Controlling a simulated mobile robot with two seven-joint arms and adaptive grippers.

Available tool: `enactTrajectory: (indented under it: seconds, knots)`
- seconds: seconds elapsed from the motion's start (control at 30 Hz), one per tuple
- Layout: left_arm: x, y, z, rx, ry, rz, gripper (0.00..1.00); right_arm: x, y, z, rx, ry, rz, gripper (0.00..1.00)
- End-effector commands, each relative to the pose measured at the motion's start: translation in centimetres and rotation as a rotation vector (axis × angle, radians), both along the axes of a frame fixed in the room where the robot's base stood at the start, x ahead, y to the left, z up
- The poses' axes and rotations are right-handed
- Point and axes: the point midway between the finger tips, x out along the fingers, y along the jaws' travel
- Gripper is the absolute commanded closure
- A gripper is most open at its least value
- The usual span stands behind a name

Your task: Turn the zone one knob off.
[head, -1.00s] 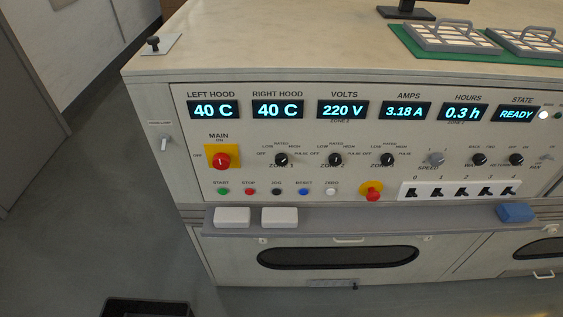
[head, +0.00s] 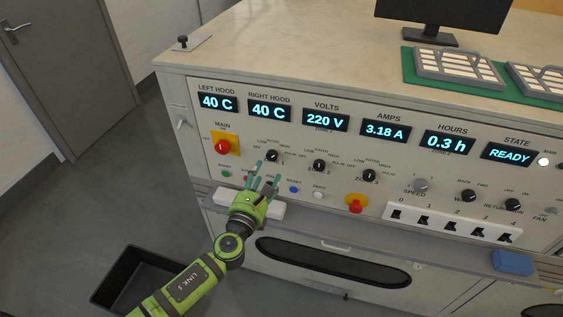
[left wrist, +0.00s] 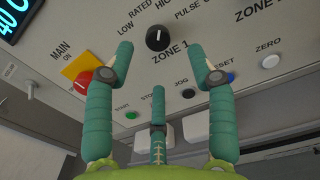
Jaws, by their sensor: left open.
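The zone one knob (head: 272,156) is a round black dial on the upright panel, below the right hood display. It also shows in the left wrist view (left wrist: 157,39), above the "ZONE 1" label, with a pale mark that seems to point up. My left gripper (head: 264,176) is open and empty, just below and in front of this knob in the head view. In the left wrist view its teal fingers (left wrist: 160,62) spread to either side below the knob, apart from it, with a third finger lower between them. My right gripper is out of view.
The red main switch (head: 223,147) on its yellow plate is left of the knob. The zone two knob (head: 319,166) is to its right. Push buttons sit below, partly hidden by my gripper. A ledge with white blocks (head: 275,209) juts out underneath. A black bin (head: 128,278) stands on the floor.

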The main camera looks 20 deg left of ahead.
Motion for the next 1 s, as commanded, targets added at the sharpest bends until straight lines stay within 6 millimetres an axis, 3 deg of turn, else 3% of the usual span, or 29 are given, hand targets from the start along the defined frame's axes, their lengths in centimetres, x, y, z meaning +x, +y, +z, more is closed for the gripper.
enactTrajectory:
  seconds: [0.4, 0.8, 0.87, 0.93, 0.97, 1.0]
  knots:
    - [5.8, -0.2, -0.1, 0.0, -0.001, 0.001, 0.44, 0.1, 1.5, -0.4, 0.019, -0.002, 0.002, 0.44]
    - [6.8, -0.2, 0.0, -0.003, 0.001, 0.001, 0.44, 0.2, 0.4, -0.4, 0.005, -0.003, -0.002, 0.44]
    - [6.8, -0.2, 0.0, -0.003, 0.001, 0.001, 0.64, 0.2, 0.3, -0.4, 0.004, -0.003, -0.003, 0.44]
    - [6.8, -0.2, -0.1, -0.003, 0.001, 0.001, 0.92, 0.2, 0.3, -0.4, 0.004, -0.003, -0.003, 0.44]
    - [6.8, -0.2, -0.1, -0.003, 0.001, 0.001, 1.0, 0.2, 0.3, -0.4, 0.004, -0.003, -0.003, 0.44]
    - [6.8, -0.2, -0.1, -0.003, 0.001, 0.001, 1.0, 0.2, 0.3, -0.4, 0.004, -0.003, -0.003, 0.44]
